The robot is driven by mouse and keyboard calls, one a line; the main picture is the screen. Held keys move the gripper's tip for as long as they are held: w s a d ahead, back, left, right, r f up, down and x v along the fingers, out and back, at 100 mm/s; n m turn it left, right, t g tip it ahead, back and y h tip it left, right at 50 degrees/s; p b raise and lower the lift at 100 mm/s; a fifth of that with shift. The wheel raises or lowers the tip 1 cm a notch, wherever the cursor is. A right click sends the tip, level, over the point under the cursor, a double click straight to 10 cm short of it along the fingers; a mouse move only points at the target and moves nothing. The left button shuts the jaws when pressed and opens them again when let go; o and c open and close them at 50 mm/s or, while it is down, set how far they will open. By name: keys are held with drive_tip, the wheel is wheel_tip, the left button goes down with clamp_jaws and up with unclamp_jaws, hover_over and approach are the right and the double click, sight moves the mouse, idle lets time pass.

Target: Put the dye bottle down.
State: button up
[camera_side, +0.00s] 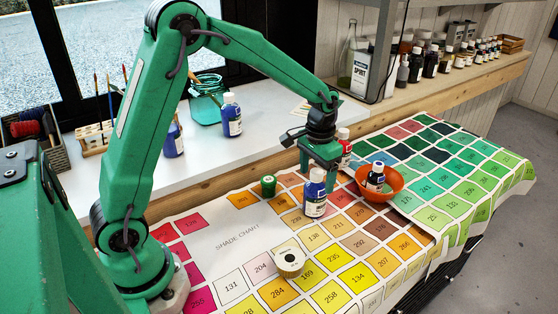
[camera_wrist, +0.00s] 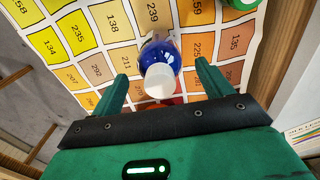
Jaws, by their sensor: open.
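The dye bottle (camera_side: 314,196), blue with a white cap and a pale label, stands upright on the shade chart (camera_side: 228,228). My gripper (camera_side: 319,172) is just above and behind it in the side view, pointing down. In the wrist view the bottle (camera_wrist: 160,55) shows between the two green fingertips of my gripper (camera_wrist: 162,72), cap towards the camera. The fingers are apart, with a gap on each side of the bottle. The bottle's base and the square under it are partly hidden.
An orange bowl (camera_side: 391,192) holding another blue bottle (camera_side: 375,177) is close on the right. A red bottle (camera_side: 344,150) stands behind. A green pot (camera_side: 268,185) and a pale yellow pot (camera_side: 290,264) are on the chart. More bottles stand on the white ledge.

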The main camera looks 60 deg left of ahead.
wheel_tip(320, 180, up, 10)
drive_tip(key=shift+r, duration=0.1)
idle(0.4)
idle(0.5)
drive_tip(key=s+r+t, duration=0.2)
drive_tip(key=s, duration=0.9)
drive_tip(key=s+r+t, duration=0.2)
drive_tip(key=s+t, duration=0.1)
drive_tip(key=s, duration=0.8)
drive_tip(key=shift+s+t, duration=0.3)
drive_tip(key=shift+r, duration=0.1)
drive_tip(key=shift+w, duration=0.1)
